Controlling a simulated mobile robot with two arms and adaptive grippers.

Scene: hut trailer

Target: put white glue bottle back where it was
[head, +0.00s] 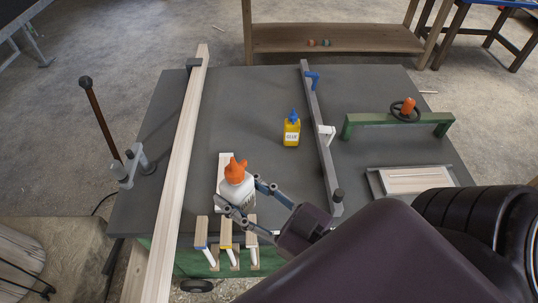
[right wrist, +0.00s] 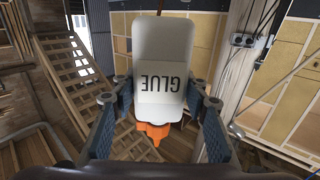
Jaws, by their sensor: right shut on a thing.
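The white glue bottle (head: 233,193) with an orange cap is in my right gripper (head: 238,191), near the front edge of the grey worktable (head: 250,100). The gripper's two fingers are shut on opposite sides of its body. The right wrist view also shows the bottle (right wrist: 160,70) between the finger pads of the right gripper (right wrist: 163,100), its GLUE label upside down in that picture. In the head view the bottle looks upright, cap up. Whether its base touches anything is hard to tell. My left gripper is not in view.
A yellow glue bottle (head: 291,132) with a blue cap stands on the table, left of a long bar clamp (head: 318,120). A long plank (head: 184,150) lies along the left. Several wooden-handled tools (head: 225,233) hang at the front edge. A green clamp (head: 375,122) is at right.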

